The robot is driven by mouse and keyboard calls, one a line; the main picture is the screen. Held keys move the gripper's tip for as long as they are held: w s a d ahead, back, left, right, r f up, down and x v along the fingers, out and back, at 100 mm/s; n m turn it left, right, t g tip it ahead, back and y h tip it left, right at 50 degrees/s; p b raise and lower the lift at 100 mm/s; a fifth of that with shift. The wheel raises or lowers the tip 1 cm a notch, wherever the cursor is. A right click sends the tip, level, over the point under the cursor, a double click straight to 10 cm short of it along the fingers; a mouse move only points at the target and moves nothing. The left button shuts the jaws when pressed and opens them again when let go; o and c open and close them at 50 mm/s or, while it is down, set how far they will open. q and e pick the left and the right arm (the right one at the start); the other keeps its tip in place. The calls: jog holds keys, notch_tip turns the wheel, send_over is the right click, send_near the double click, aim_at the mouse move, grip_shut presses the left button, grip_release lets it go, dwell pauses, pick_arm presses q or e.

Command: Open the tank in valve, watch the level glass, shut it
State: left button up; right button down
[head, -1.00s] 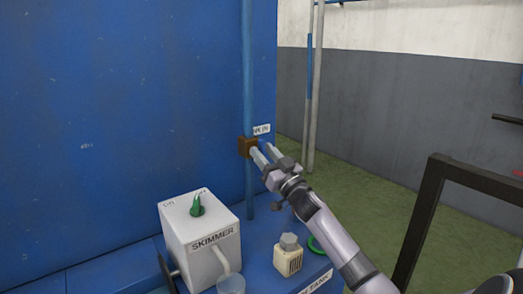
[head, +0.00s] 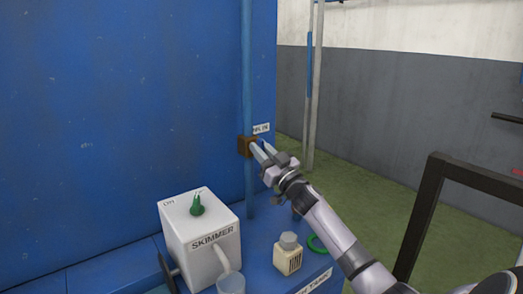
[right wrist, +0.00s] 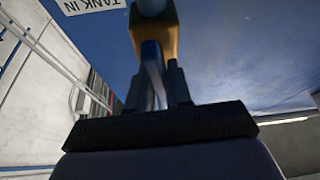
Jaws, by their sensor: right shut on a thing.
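The tank in valve has a brown body (head: 246,146) on a vertical blue pipe (head: 248,60), beside a small white label (head: 261,128). In the right wrist view the label (right wrist: 92,4) reads TANK IN upside down, and the valve body (right wrist: 168,42) looks yellow-brown. My right gripper (head: 260,150) is at the valve, its fingers reaching to the body. In the right wrist view, it is shut on the blue valve handle (right wrist: 152,54), which runs between the fingers. I cannot make out a level glass. My left gripper is not in view.
A white SKIMMER box (head: 200,240) with a green knob (head: 197,205) stands below left. A clear cup (head: 231,284), a cream bottle (head: 288,255) and a green ring (head: 317,244) are on the blue ledge. A dark frame (head: 420,215) stands at right.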

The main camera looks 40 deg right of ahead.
jog(key=n+y, duration=0.1)
jog(key=n, duration=0.2)
jog(key=n+y, duration=0.2)
jog(key=shift+a+f+n, duration=0.1)
jog(key=shift+a+n, duration=0.05)
jog(key=shift+n, duration=0.25)
jog(key=c, duration=1.1)
grip_release()
jog(key=shift+b+v, duration=0.35)
jog(key=shift+v, duration=3.2)
